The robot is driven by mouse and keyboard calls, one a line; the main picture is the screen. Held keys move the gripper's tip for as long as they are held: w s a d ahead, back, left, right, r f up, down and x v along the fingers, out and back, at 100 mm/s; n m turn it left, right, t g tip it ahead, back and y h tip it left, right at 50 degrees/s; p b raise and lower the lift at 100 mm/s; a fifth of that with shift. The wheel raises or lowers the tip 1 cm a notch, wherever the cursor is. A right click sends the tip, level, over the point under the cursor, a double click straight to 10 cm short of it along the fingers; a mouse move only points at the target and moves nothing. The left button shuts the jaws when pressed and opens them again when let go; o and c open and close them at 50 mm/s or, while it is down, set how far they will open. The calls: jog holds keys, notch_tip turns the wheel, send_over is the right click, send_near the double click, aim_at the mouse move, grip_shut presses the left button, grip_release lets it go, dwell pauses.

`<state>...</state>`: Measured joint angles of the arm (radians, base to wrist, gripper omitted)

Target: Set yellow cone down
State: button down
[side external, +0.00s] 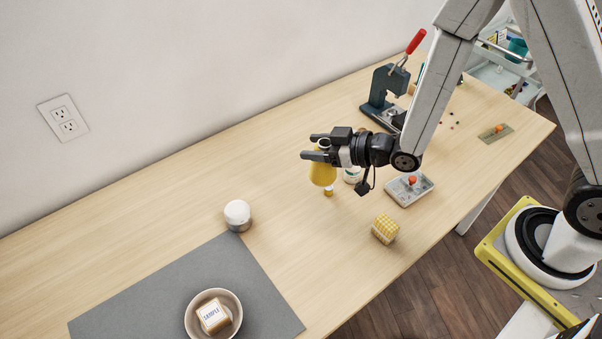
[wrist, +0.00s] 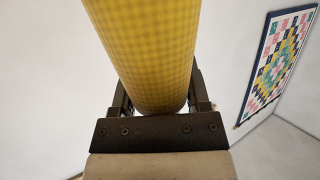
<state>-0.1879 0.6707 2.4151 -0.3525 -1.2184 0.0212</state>
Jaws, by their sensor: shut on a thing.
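The yellow cone (side external: 322,172) is between the fingers of my gripper (side external: 312,148) in the side external view. A small yellow tip shows at its lower end, close above the wooden table (side external: 281,179); I cannot tell whether it touches the table. In the wrist view the yellow cone (wrist: 150,50), with a fine checked surface, fills the middle, and my gripper (wrist: 158,100) is shut on it. The fingertips are mostly hidden behind the cone.
A white-topped jar (side external: 237,214) stands left of my gripper. A press with a red handle (side external: 384,88) stands behind. A bowl (side external: 190,321) sits on a grey mat (side external: 130,313). Bare table lies between.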

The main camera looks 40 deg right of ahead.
jog(key=d+m+t+h, duration=0.2)
jog(key=d+m+h, duration=0.6)
jog(key=d, duration=1.6)
jog(key=s+d+m+g+h, duration=0.1)
jog(key=s+d+m+h, duration=0.25)
jog(key=s+d, duration=0.4)
jog(key=s+d+m+g+h, duration=0.2)
jog(key=s+d+h, duration=0.25)
jog(key=d, duration=0.65)
notch_tip(320, 180, down, 7)
jog(key=shift+r, duration=0.15)
jog(key=shift+f, duration=2.2)
jog(key=shift+f, duration=0.1)
jog(key=shift+f, duration=1.7)
jog(key=shift+f, duration=0.1)
